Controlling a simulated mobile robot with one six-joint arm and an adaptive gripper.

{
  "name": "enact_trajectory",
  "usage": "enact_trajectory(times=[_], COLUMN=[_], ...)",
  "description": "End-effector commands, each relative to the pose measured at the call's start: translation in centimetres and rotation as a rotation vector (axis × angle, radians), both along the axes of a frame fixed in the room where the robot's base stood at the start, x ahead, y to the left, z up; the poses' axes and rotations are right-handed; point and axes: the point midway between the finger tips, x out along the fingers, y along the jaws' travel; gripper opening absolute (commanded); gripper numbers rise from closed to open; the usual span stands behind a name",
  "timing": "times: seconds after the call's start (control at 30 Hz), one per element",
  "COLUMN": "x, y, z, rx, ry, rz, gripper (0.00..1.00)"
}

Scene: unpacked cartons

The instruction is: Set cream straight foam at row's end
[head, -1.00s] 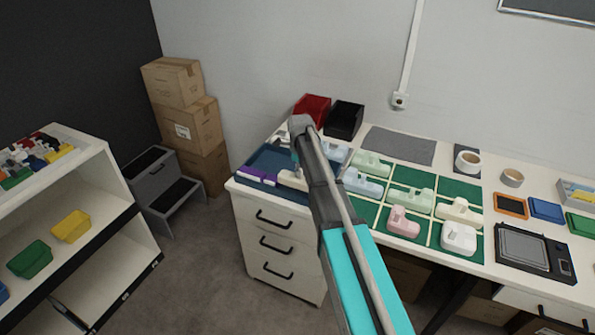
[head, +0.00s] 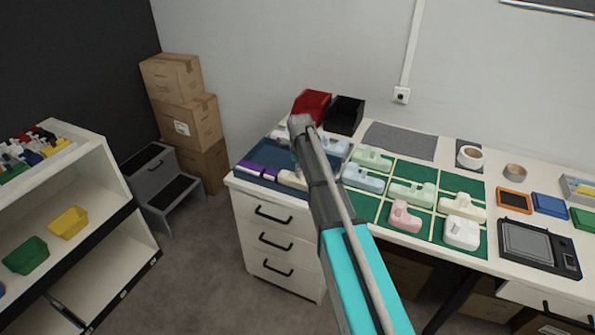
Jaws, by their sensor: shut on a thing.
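A cream straight foam (head: 291,181) is at the right end of a short row on the dark blue mat (head: 268,157), at the left end of the bench. Purple foam pieces (head: 258,171) lie just to its left. My gripper (head: 295,168) is low over the mat, shut on the cream foam. My arm hides most of the jaws and the foam's right part. I cannot tell whether the foam rests on the mat or is just above it.
A green gridded board (head: 411,172) right of my arm holds pale blue, green, pink, cream and white foam pieces. Red (head: 311,108) and black (head: 345,116) bins stand behind. The bench's front edge is close to the row.

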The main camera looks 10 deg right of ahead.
Motion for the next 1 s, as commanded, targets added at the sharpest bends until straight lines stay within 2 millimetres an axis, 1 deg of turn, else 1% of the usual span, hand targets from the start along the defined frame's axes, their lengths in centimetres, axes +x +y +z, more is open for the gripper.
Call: enact_trajectory(times=[0.1,0.97,1.0], x=[0.0,0.0,0.0], y=[0.0,0.0,0.0], z=[-0.5,-2.9,-2.8], rx=[0.000,0.000,0.000], ry=[0.000,0.000,0.000], rz=[0.000,0.000,0.000], gripper=[0.00,0.00,0.30])
